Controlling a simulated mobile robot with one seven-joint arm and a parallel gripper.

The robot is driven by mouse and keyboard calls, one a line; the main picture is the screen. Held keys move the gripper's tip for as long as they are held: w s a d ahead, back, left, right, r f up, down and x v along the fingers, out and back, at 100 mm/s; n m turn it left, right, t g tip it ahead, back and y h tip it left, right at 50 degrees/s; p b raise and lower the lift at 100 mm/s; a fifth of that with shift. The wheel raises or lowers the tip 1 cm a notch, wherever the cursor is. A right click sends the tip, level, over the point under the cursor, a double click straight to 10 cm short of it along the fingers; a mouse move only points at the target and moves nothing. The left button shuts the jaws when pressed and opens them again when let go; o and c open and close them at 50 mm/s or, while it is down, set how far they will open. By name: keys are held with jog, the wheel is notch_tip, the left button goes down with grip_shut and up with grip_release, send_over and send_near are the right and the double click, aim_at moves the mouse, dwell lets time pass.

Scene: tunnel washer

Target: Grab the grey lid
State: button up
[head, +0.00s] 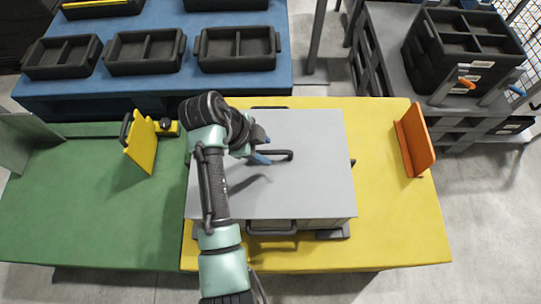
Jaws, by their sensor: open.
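The grey lid (312,185) is a flat square plate lying on top of a box on the yellow table (395,235). A dark bar handle (280,154) stands near the lid's upper middle. My gripper (264,157), with blue fingers, is open right at the left end of this handle. I cannot tell whether the fingers touch the handle or straddle it. My arm covers the left part of the lid. Another dark handle (272,228) shows on the box's near side, below the lid edge.
A yellow bracket (141,145) stands on the green table (80,205) at left, and an orange bracket (413,140) at right. Black divided trays (237,48) sit on the blue table behind. A grey rack with black crates (462,45) stands at the back right.

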jog(key=shift+x, duration=1.1)
grip_shut()
jog(key=shift+r, duration=0.1)
dwell(0.5)
